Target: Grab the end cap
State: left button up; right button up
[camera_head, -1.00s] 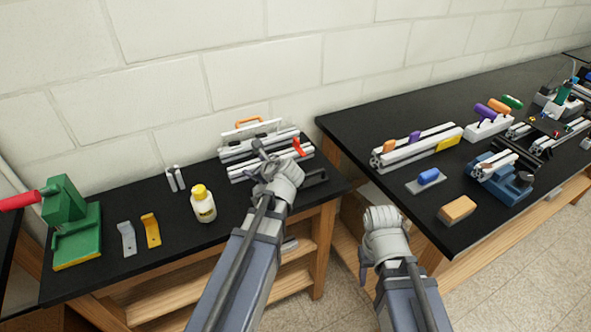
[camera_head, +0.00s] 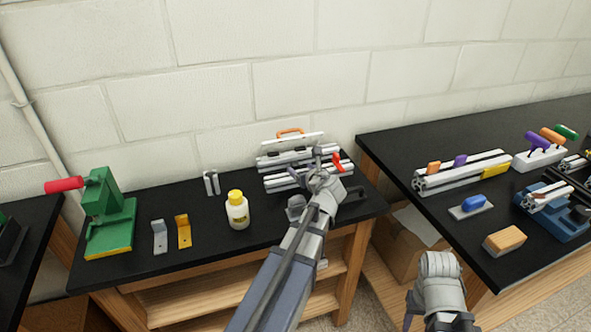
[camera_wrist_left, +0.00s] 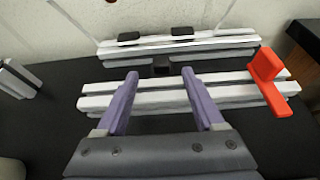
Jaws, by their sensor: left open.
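My left gripper (camera_head: 318,168) is open over the aluminium extrusions (camera_head: 283,180) on the left bench. In the left wrist view its two purple fingers (camera_wrist_left: 160,75) stand apart with nothing held between them. Just beyond the fingertips a small dark block (camera_wrist_left: 161,66) lies between the front and rear extrusions. It may be the end cap, but I cannot tell for sure. A red angled piece (camera_wrist_left: 268,78) sits at the right end of the front extrusion; it also shows in the head view (camera_head: 337,162). My right arm (camera_head: 440,272) is low at the right; its fingers are unclear.
A yellow-capped bottle (camera_head: 237,212), grey bracket (camera_head: 159,237), yellow bracket (camera_head: 183,232) and green press (camera_head: 108,215) stand to the left. The right bench holds another extrusion (camera_head: 460,174), a blue-handled block (camera_head: 472,206) and a tan block (camera_head: 505,241). A wall closes the back.

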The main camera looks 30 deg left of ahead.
aim_at(296, 164)
pick_arm(q)
jog(key=b+x, duration=0.2)
jog(key=x, duration=0.3)
jog(key=shift+c, duration=0.3)
grip_shut()
